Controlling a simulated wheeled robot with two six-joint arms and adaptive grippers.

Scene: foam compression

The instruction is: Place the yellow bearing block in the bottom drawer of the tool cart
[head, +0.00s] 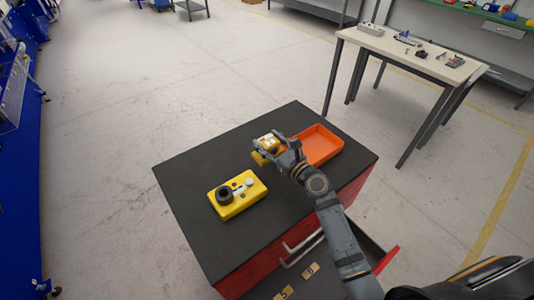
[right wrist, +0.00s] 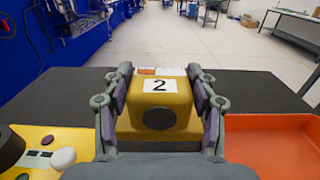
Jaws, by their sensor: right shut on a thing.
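The yellow bearing block (right wrist: 160,120) has a white label with the number 2 and a dark round bore. My right gripper (head: 270,147) is shut on it, with one finger on each side in the right wrist view. In the head view the block (head: 261,158) is partly hidden by the gripper, over the far part of the cart top; I cannot tell whether it touches the top. The tool cart (head: 180,185) is red with a dark top. A low drawer (head: 375,240) stands open on its right side, partly hidden by my right arm. My left gripper is not in view.
An orange tray (head: 322,146) lies on the cart top just right of the block. A yellow control box (head: 237,194) with a black knob sits left of my arm. Plates marked 5 (head: 284,293) and 6 (head: 310,271) show in the drawer. A workbench (head: 410,50) stands behind at right.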

